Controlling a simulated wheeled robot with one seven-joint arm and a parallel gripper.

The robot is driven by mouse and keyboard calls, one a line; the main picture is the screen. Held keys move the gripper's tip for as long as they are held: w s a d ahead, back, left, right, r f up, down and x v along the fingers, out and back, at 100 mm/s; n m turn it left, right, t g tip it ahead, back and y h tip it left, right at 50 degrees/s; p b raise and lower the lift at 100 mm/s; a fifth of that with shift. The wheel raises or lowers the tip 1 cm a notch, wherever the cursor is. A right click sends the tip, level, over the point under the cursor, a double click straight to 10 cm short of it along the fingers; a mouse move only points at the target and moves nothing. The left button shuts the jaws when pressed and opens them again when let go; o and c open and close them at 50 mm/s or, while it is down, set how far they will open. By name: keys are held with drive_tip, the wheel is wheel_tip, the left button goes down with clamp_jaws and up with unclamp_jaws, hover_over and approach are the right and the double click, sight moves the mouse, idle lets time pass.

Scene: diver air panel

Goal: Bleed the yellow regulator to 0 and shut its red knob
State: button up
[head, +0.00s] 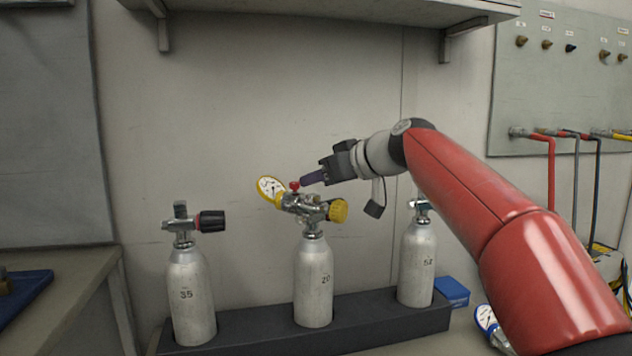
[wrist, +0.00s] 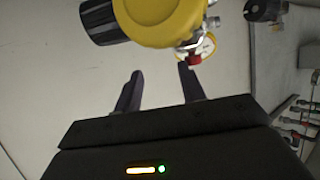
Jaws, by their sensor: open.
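The yellow regulator (head: 338,210) is mounted on the middle cylinder (head: 313,282), marked 20. Its yellow-rimmed gauge (head: 271,189) sticks up to the left; the needle is too small to read. The small red knob (head: 295,185) stands on top, beside the gauge. My gripper (head: 308,180) is open, just right of the red knob. In the wrist view the gripper (wrist: 160,86) has its fingers apart and nothing between them. There the red knob (wrist: 194,60) is by the right fingertip; I cannot tell if they touch. The yellow body (wrist: 165,20) is beyond the fingers.
A cylinder marked 35 (head: 191,300) with a black-handled valve stands left, and another cylinder (head: 417,265) right, all in a dark rack (head: 250,340). A blue-rimmed gauge (head: 486,319) and blue box (head: 452,291) lie at right. A shelf (head: 320,12) hangs above; the wall between is clear.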

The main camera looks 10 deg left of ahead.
drive_tip(key=shift+b+v, duration=0.9)
drive_tip(key=shift+v, duration=2.8)
drive_tip(key=shift+s+a, duration=0.1)
drive_tip(key=shift+s, duration=0.05)
drive_tip(key=v, duration=0.8)
drive_tip(key=shift+b, duration=0.4)
drive_tip(key=shift+a+f, duration=0.1)
drive_tip(key=shift+c, duration=0.3)
